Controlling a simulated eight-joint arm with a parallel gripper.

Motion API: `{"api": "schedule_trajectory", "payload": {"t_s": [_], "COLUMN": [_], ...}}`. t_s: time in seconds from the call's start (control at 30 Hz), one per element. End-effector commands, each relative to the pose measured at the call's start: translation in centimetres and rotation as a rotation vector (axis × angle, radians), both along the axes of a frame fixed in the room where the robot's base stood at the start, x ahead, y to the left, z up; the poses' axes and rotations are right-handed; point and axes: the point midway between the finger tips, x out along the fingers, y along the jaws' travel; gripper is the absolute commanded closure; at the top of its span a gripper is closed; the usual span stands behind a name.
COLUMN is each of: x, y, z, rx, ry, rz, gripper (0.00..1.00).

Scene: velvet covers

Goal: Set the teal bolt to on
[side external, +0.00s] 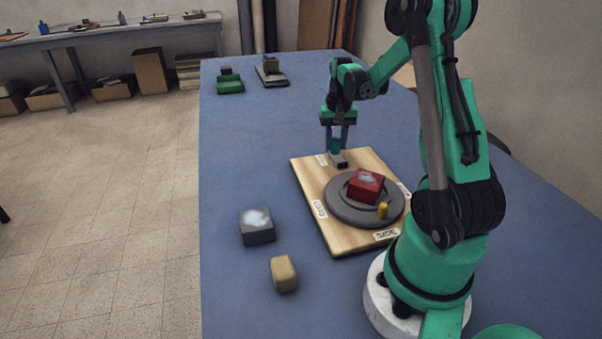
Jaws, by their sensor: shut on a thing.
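A wooden board (341,232) lies on the blue-covered table. A small grey fitting (339,161) sits at its far edge, with a teal piece (335,146) standing on it, which looks like the teal bolt. My gripper (336,148) points down over this fitting, its fingers on either side of the teal piece and shut on it. The fingers partly hide the bolt, so its setting cannot be told. A small white label (321,160) lies just left of the fitting, too small to read.
A dark grey block (257,232) and a tan block (284,274) stand left of the board. A green tray (230,86) is at the far end.

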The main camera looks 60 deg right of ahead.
Motion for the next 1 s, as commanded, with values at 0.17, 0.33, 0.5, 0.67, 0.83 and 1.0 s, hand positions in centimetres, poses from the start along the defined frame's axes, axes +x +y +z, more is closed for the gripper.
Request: {"api": "schedule_trajectory", "payload": {"t_s": [0.17, 0.33, 0.5, 0.67, 0.83, 1.0], "x": [0.0, -0.3, -1.7, -2.1, -2.1, -2.1], "y": [0.0, 0.3, 1.7, 2.1, 2.1, 2.1], "z": [0.0, 0.0, 0.0, 0.0, 0.0, 0.0], "rx": [0.001, 0.001, 0.001, 0.002, 0.002, 0.001], "ry": [0.001, 0.001, 0.003, 0.005, 0.005, 0.004], "rz": [0.0, 0.0, -0.001, -0.001, -0.001, -0.001], "gripper": [1.0, 1.0, 1.0, 1.0, 1.0, 0.38]}}
